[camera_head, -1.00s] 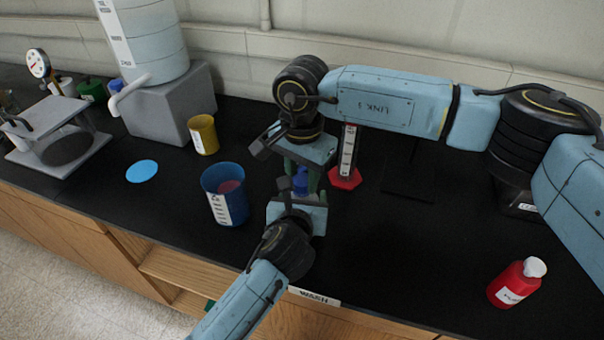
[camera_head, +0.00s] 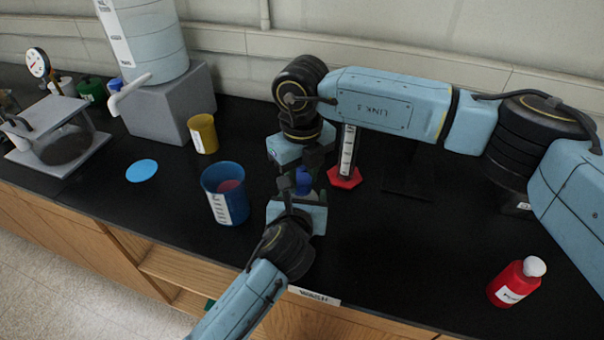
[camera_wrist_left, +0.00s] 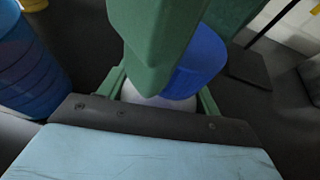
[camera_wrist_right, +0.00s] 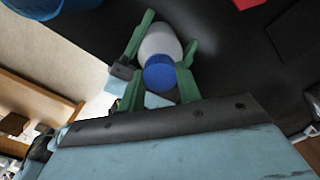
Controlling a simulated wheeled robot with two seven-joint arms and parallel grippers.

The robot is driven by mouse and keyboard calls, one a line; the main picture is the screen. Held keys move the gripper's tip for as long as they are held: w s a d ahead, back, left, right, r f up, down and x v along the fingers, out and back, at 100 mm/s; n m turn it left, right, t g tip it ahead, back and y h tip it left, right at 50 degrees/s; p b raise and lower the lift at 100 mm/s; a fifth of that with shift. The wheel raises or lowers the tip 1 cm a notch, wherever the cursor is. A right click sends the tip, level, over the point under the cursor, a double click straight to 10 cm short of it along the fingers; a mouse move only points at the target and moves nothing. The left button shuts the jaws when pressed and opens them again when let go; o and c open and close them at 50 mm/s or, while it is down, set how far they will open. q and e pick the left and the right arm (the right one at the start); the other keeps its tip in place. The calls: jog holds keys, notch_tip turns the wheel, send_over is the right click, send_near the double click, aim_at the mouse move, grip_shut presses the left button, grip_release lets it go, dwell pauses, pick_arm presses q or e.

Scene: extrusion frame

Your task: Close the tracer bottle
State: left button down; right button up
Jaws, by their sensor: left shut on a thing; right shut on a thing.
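The tracer bottle, white with a blue cap, is between my two grippers near the middle of the bench. My left gripper (camera_head: 298,203) is shut on the white bottle body (camera_wrist_left: 160,99), which also shows in the right wrist view (camera_wrist_right: 158,42). My right gripper (camera_head: 302,170) comes from above, with its green fingers shut on the blue cap (camera_wrist_right: 160,73). The cap also shows in the head view (camera_head: 303,181) and the left wrist view (camera_wrist_left: 200,62). The cap is at the bottle's top; the fingers hide whether it is fully seated.
A blue beaker (camera_head: 222,200) stands left of the grippers, a yellow cup (camera_head: 203,134) behind it. A graduated cylinder with a red base (camera_head: 345,177) stands close behind on the right. The bench's front edge is near.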

jog(key=m, duration=0.9)
jog(key=o, duration=1.2)
jog(key=shift+c, duration=0.2)
notch_tip(320, 180, up, 12)
pick_arm(q)
jog(key=shift+c, duration=1.2)
grip_release()
